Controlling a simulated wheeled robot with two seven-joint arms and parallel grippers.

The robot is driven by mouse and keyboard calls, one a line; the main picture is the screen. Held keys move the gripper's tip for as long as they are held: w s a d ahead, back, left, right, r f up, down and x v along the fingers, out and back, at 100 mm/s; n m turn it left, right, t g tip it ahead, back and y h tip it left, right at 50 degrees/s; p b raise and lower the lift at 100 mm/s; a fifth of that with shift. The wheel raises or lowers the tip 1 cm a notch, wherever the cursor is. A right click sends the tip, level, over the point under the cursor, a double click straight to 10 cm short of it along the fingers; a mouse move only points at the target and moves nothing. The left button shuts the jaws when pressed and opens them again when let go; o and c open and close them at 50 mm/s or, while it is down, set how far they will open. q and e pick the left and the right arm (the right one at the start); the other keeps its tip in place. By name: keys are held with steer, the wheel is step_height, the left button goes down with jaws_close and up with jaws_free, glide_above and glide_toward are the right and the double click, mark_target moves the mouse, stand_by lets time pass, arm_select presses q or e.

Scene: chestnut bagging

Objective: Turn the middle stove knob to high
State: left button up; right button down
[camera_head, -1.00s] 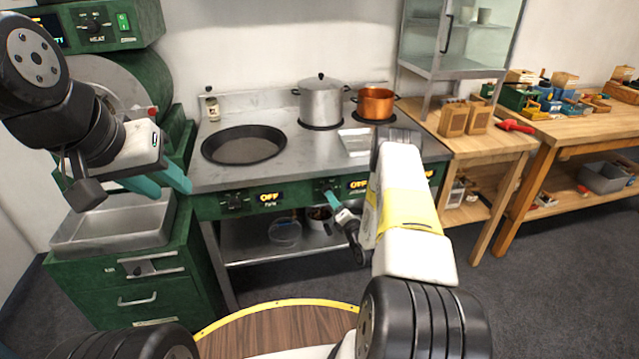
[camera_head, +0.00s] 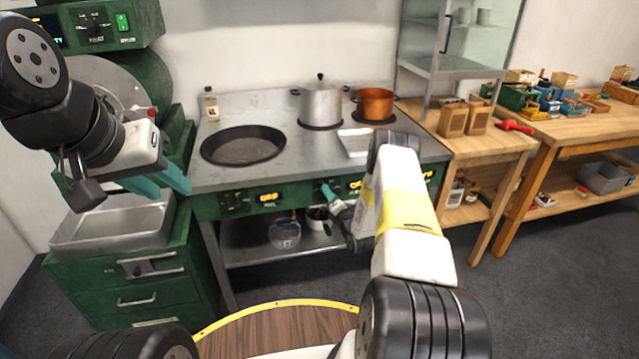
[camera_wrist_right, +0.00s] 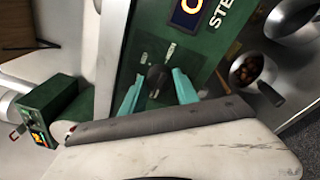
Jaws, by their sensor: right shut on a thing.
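The middle stove knob (camera_wrist_right: 157,76) is dark and sits on the green front panel in the right wrist view. My right gripper (camera_wrist_right: 158,92) has its two teal fingers on either side of it, shut on the knob. In the head view my right gripper (camera_head: 328,191) reaches the stove's front panel, and its fingers mostly hide the knob. An orange display (camera_wrist_right: 188,10) beside the knob is partly cut off; only an "O" reads clearly. My left gripper (camera_head: 155,184) hangs open and empty above the metal tray at the left.
The stove top (camera_head: 275,165) holds a black pan (camera_head: 243,146), a steel pot (camera_head: 320,101) and a copper pot (camera_head: 375,104). The left knob (camera_head: 233,201) is on the same panel. A shelf below holds bowls. A wooden table (camera_head: 480,143) stands at the right.

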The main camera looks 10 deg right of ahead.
steer(key=shift+m, duration=0.3)
steer(key=shift+a+f+n+h, duration=0.15)
steer(key=shift+n+h, duration=0.6)
steer(key=shift+n, duration=4.9)
steer(key=shift+a+r+n+h, duration=0.1)
steer(key=shift+n+h, duration=0.6)
steer(key=shift+n, duration=4.9)
steer(key=shift+a+f+n+h, duration=0.15)
steer(key=shift+n+h, duration=0.6)
steer(key=shift+n, duration=4.9)
